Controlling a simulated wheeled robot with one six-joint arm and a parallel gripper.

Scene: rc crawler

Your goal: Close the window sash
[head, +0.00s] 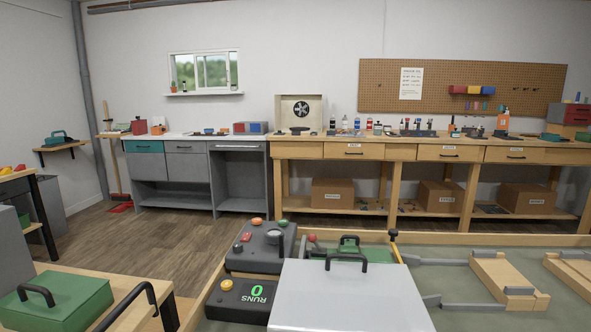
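The window (203,72) is small, with a white frame, set in the far back wall at the upper left. Its panes show green foliage and brightness outside. My gripper is not in view.
A grey cabinet counter (190,147) stands below the window, with a wooden workbench (420,150) to its right. In front are a low-walled table (455,240), a silver box (350,298) and a green case (60,300). Open wooden floor (150,235) lies between.

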